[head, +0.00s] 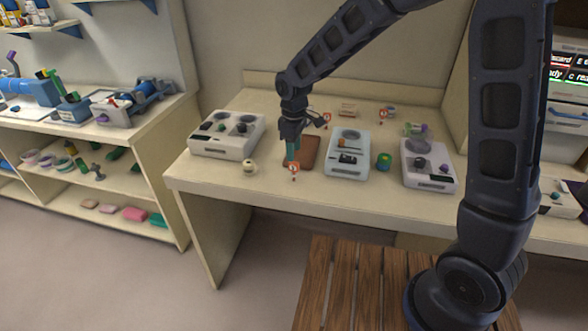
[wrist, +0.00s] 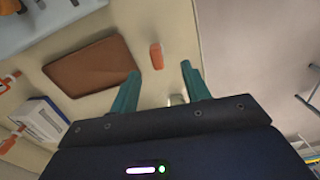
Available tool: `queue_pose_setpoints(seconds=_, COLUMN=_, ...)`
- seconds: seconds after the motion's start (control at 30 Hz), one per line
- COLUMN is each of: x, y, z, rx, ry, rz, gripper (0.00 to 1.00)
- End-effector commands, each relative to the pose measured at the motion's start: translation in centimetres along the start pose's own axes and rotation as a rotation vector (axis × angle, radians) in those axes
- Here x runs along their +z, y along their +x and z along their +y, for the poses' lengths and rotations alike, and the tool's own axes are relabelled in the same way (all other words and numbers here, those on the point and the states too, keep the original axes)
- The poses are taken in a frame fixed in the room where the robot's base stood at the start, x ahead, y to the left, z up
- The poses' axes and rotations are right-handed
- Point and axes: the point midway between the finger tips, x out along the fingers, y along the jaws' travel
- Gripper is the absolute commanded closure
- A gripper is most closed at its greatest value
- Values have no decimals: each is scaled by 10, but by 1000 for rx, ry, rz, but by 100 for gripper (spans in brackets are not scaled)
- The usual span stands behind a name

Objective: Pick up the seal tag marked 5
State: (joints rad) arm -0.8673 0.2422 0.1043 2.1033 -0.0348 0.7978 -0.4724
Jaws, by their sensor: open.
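Several small red-orange and white tags stand on the table; I cannot read a number on any of them. One tag (head: 294,170) stands near the front edge, just in front of the brown pad. In the wrist view this tag (wrist: 156,56) shows as an orange block beyond my fingertips, in line with the gap between them. Another tag (head: 326,118) stands farther back. My gripper (head: 292,161) points down with its teal fingers apart and empty, over the front left part of the pad. The fingers (wrist: 160,70) also show in the wrist view.
The brown pad (head: 308,150) lies beside the tag. A white device (head: 226,136) is to the left, a light blue one (head: 348,165) to the right. A small beige knob (head: 249,167) and a green pot (head: 384,161) stand nearby. The table's front edge is close.

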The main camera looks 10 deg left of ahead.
Motion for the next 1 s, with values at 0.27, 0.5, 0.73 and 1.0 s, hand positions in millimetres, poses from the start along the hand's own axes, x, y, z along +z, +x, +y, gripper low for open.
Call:
queue_pose_setpoints(seconds=0.27, x=0, y=32, z=0, rx=-1, ry=0, rz=-2, gripper=53)
queue_pose_setpoints(seconds=0.5, x=0, y=51, z=3, rx=-1, ry=0, rz=-3, gripper=53)
queue_pose_setpoints(seconds=0.73, x=-1, y=79, z=5, rx=-1, ry=2, rz=-1, gripper=53)
queue_pose_setpoints(seconds=1.0, x=-1, y=86, z=5, rx=0, ry=2, rz=1, gripper=53)
